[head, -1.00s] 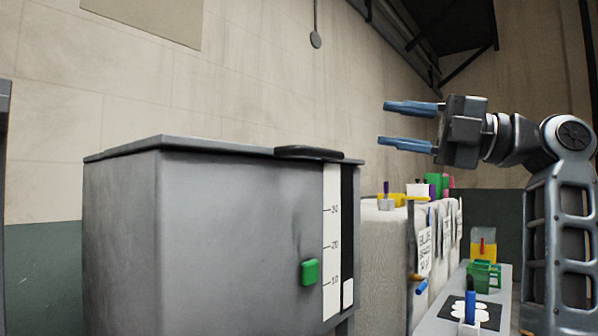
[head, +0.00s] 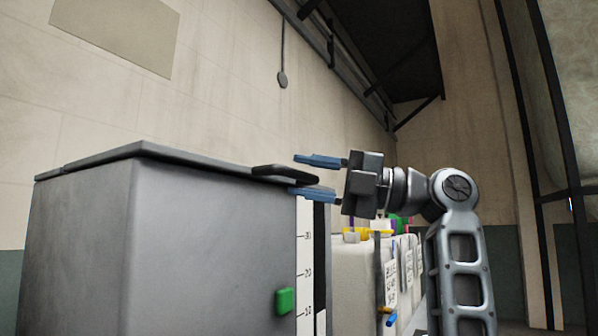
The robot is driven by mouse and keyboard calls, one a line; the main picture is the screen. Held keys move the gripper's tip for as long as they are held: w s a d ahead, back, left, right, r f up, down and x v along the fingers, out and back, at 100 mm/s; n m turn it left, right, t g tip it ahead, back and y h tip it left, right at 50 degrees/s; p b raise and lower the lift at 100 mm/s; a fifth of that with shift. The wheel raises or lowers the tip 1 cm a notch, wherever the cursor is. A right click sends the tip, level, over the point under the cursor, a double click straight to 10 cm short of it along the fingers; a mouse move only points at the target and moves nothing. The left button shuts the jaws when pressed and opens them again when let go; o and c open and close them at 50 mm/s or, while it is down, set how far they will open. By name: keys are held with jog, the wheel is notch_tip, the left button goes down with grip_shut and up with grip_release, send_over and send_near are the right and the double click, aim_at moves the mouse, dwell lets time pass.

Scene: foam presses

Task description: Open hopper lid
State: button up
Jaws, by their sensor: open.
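The grey hopper (head: 190,250) stands at the left in the head view. Its flat grey lid (head: 150,158) lies shut on top. A dark handle (head: 284,174) sticks out at the lid's right front edge. My gripper (head: 306,176) is open, its two blue fingers pointing left, one above the other. The upper finger is above the handle's level and the lower finger is just below it, at the handle's right end. I cannot tell whether the fingers touch the handle.
A green block (head: 285,301) sits on the hopper's front beside a black and white scale (head: 305,262). A pale container with labels (head: 352,270) and coloured items stands behind on the right. The wall above the lid carries a hanging pull (head: 282,79).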

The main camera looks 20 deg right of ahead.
jog(key=shift+x, duration=0.8)
jog(key=shift+c, duration=0.3)
grip_shut()
